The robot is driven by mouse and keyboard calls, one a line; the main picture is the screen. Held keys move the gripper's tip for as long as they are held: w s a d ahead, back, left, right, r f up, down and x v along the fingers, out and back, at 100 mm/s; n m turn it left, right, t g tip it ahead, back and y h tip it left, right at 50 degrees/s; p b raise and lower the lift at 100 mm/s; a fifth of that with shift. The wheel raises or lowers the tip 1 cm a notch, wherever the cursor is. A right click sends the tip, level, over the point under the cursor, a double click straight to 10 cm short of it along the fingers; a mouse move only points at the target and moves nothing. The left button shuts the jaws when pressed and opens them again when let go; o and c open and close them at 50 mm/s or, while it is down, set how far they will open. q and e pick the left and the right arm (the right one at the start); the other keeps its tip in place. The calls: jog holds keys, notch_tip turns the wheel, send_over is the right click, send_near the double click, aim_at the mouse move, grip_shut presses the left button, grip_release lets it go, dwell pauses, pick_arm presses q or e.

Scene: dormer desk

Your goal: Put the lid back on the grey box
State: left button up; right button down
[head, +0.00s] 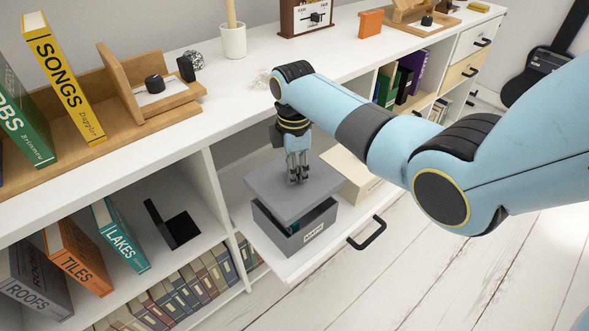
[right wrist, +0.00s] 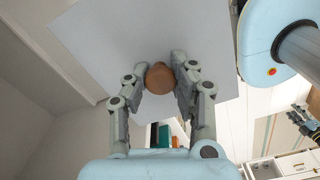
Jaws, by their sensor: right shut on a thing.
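The grey box (head: 305,238), with a label on its front, stands in a pulled-out white drawer. Its grey lid (head: 268,188) is over the box, with a gap along the front where the dark inside and something teal show. I cannot tell whether the lid touches the rim at the back. My right gripper (head: 298,178) points down over the lid's middle. In the right wrist view the gripper (right wrist: 160,80) is shut on the lid's round brown knob (right wrist: 159,76), and the pale lid (right wrist: 110,40) spreads behind it. My left gripper does not show in the head view.
A cream box (head: 348,176) lies in the drawer (head: 290,268) close to the right of the grey box. The shelf top above holds a white pot (head: 232,41) and a wooden stand (head: 150,92). Open shelves with books lie left. The floor in front is clear.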

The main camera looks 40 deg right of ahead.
notch_tip(320, 180, down, 6)
jog(key=b, duration=0.4)
jog(key=shift+r+b, duration=0.1)
jog(key=shift+b, duration=0.25)
jog(key=shift+p, duration=0.6)
dwell(0.9)
jog(key=shift+f+b, duration=0.4)
jog(key=shift+f, duration=0.65)
dwell(1.1)
jog(key=c, duration=0.6)
grip_release()
jog(key=shift+o, duration=0.2)
jog(key=shift+r, duration=0.15)
